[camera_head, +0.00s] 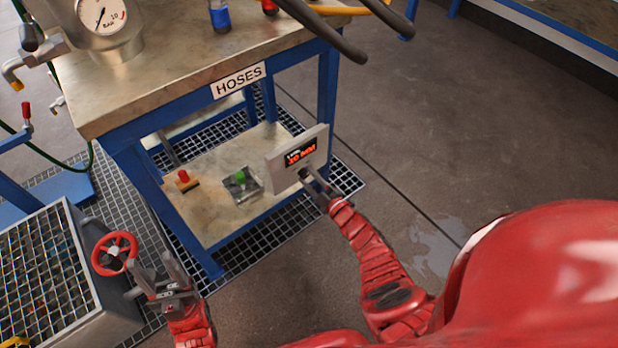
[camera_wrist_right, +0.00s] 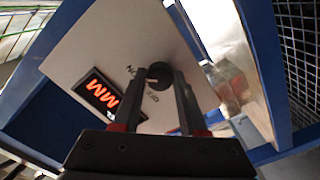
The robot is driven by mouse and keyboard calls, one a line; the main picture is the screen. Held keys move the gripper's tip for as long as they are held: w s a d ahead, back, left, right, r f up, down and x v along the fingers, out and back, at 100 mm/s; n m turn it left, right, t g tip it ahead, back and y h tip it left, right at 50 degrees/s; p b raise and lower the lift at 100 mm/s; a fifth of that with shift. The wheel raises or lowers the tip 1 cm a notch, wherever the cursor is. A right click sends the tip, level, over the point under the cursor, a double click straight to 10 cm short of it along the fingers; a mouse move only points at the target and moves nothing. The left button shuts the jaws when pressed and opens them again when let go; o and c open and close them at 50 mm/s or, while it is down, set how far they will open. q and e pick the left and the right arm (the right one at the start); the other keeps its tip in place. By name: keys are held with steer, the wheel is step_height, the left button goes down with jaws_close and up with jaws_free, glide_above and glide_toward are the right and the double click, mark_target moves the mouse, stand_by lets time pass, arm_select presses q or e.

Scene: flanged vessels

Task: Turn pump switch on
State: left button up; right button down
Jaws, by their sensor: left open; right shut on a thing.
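The pump switch is a dark round knob (camera_wrist_right: 158,72) on a pale grey panel (camera_head: 320,146) with a lit orange display (camera_head: 300,153). The panel is at the front right corner of the blue-framed table. My right gripper (camera_head: 306,177) is shut on the knob; in the right wrist view its two fingers (camera_wrist_right: 166,80) lie on either side of it. My left gripper (camera_head: 158,268) is open and empty, right of a red handwheel (camera_head: 115,253) and apart from the switch panel.
The table (camera_head: 160,85) carries a vessel with a gauge (camera_head: 102,15), a blue bottle (camera_head: 220,15) and dark hoses. Its lower shelf (camera_head: 210,210) holds a green-topped part (camera_head: 240,178) and a red-topped part (camera_head: 184,177). A grated box (camera_head: 45,270) stands at left. Floor at right is clear.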

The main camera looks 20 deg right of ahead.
steer(key=shift+f, duration=0.1)
steer(key=shift+c, duration=2.2)
jaws_free()
steer(key=p+v, duration=0.4)
steer(key=v, duration=1.3)
steer(key=shift+s, duration=0.2)
